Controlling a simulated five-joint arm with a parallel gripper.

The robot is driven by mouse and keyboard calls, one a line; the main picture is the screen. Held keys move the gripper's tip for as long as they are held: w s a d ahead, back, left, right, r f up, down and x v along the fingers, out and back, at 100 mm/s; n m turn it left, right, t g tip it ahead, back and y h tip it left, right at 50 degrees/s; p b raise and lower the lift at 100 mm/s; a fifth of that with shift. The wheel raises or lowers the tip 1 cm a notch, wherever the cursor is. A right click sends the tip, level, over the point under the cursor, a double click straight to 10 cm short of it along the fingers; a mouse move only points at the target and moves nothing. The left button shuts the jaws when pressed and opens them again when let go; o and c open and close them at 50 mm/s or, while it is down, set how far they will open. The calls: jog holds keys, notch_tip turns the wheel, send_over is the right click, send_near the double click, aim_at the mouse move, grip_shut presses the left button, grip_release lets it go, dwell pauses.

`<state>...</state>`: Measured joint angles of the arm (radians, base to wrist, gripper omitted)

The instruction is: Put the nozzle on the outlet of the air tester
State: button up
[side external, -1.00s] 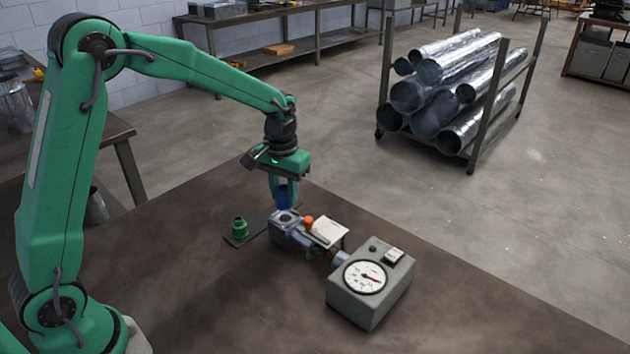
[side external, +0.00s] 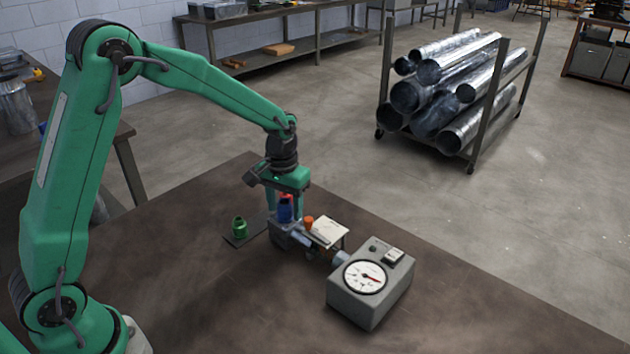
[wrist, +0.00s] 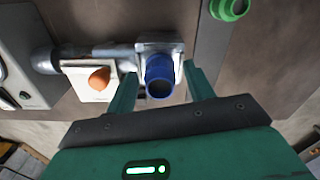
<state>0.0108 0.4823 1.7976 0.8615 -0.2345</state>
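The air tester is a grey box with a dial (side external: 370,285), with a pipe running left to a square grey outlet block (side external: 285,238). The blue nozzle (side external: 285,212) stands over this outlet block and looks upright. In the wrist view the nozzle (wrist: 159,68) sits against the block's square face (wrist: 172,46), its dark open end toward the camera. How deep it sits is hidden. My gripper (side external: 285,207) is low over the outlet, a finger on each side of the nozzle. The wrist view shows gaps between the nozzle and both fingers (wrist: 160,78), so it is open.
A green fitting (side external: 239,226) stands on a dark plate left of the outlet; it shows in the wrist view (wrist: 229,8). An orange cone (side external: 308,222) and a pale plate (side external: 330,231) are close right of the nozzle. The table front is clear.

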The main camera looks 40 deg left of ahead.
aim_at(282, 203)
jog(key=shift+r, duration=0.2)
notch_tip(282, 203, up, 12)
dwell(0.8)
dwell(0.5)
jog(key=s+r+m+t, duration=0.1)
jog(key=s+r+t, duration=0.15)
jog(key=s, duration=0.45)
jog(key=s+r+t, duration=0.1)
jog(key=s+r, duration=0.3)
jog(key=s, duration=0.2)
jog(key=s+f+m+t, duration=0.1)
jog(key=s+t, duration=0.1)
jog(key=s, duration=0.8)
jog(key=shift+s+a+f+m, duration=0.25)
jog(key=shift+s+f+m, duration=0.05)
jog(key=shift+f, duration=0.05)
